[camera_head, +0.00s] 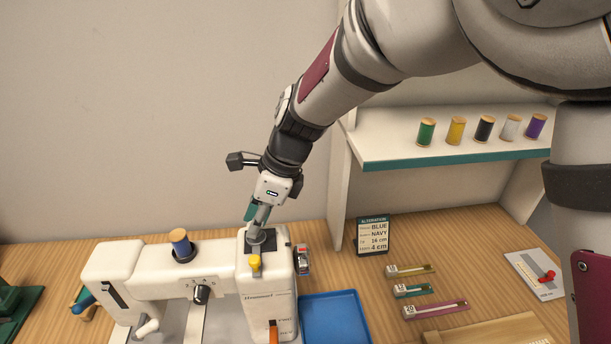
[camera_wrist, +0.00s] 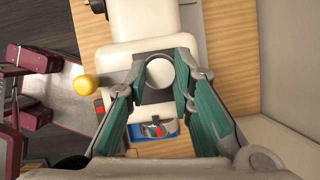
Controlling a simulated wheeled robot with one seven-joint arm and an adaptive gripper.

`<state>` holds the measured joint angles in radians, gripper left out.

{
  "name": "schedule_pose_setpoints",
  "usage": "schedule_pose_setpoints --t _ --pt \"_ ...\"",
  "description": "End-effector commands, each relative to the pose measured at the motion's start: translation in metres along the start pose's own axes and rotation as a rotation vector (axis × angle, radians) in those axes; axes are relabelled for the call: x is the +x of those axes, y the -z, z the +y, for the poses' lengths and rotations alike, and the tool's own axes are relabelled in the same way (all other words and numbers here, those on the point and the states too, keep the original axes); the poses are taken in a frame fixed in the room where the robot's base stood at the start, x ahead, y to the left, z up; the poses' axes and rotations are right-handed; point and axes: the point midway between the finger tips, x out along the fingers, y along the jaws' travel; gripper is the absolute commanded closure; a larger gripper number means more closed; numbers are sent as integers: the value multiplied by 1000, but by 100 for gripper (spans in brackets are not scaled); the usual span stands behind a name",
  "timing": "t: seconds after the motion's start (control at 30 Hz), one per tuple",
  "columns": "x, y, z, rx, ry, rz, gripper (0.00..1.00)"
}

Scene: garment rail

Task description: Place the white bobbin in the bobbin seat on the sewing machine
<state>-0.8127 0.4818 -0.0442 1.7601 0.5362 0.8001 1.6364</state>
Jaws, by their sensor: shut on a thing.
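The white sewing machine (camera_head: 215,262) stands on the wooden table; its body also shows in the wrist view (camera_wrist: 147,32). My gripper (camera_head: 260,226) points down over the right end of the machine's top, at a dark square plate (camera_head: 277,247) that looks like the bobbin seat. In the wrist view my gripper (camera_wrist: 159,76) has its teal-padded fingers on both sides of the round white bobbin (camera_wrist: 159,72), shut on it. The bobbin is over the dark plate. I cannot tell whether it touches the seat. In the head view the fingers mostly hide the bobbin.
A blue thread spool (camera_head: 180,242) stands on the machine's top, left of my gripper. A yellow knob (camera_head: 255,262) sits in front of the plate. A blue tray (camera_head: 335,318) lies right of the machine. A shelf (camera_head: 385,152) with several spools stands at the right.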

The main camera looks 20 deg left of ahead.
Motion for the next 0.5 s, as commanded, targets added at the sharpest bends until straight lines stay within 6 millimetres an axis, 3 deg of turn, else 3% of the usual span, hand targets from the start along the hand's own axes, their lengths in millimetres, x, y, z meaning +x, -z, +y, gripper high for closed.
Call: schedule_pose_setpoints --t 0.4,0.5 --pt "9 4 0 0 0 0 87" --pt "9 4 0 0 0 0 60"
